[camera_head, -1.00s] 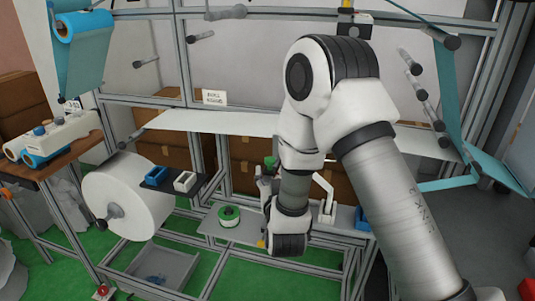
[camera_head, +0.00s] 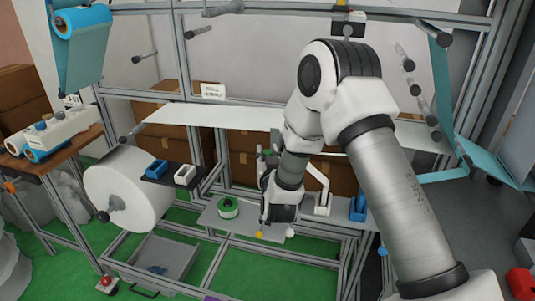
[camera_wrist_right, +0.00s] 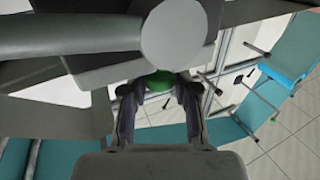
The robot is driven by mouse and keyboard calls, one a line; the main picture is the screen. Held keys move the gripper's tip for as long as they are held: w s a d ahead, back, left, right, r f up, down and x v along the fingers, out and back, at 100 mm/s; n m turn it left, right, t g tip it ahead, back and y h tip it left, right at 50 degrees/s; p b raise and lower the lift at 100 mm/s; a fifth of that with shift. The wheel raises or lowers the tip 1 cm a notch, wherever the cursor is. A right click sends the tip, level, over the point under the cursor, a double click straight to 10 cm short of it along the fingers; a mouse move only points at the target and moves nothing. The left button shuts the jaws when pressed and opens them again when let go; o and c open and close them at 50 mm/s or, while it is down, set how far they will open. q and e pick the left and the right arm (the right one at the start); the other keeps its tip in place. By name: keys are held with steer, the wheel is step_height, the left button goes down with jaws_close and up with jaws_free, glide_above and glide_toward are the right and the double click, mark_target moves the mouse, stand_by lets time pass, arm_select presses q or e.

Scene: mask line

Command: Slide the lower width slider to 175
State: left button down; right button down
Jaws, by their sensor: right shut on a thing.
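My right arm reaches down across the middle of the head view. Its gripper (camera_head: 266,161) is behind the wrist, at the machine frame under the white sheet. In the right wrist view the two fingers stand on either side of a green knob (camera_wrist_right: 160,82), and the gripper is shut on it. I cannot tell from these frames whether the knob belongs to the lower width slider. No scale or number for 175 is readable. My left gripper is not in view.
A white sheet (camera_head: 230,117) runs from the large white roll (camera_head: 125,188) across the frame. A green spool (camera_head: 228,207) sits on a low shelf left of my wrist. A yellow knob (camera_head: 259,234) and a white knob (camera_head: 291,233) are just below my wrist.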

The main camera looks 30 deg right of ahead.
steer(key=shift+w+d+f, duration=0.15)
steer(key=shift+w+d, duration=0.4)
steer(key=shift+d, duration=0.15)
steer(key=c, duration=0.9)
jaws_free()
steer(key=shift+a, duration=0.1)
steer(key=shift+w, duration=0.15)
steer(key=v, duration=1.2)
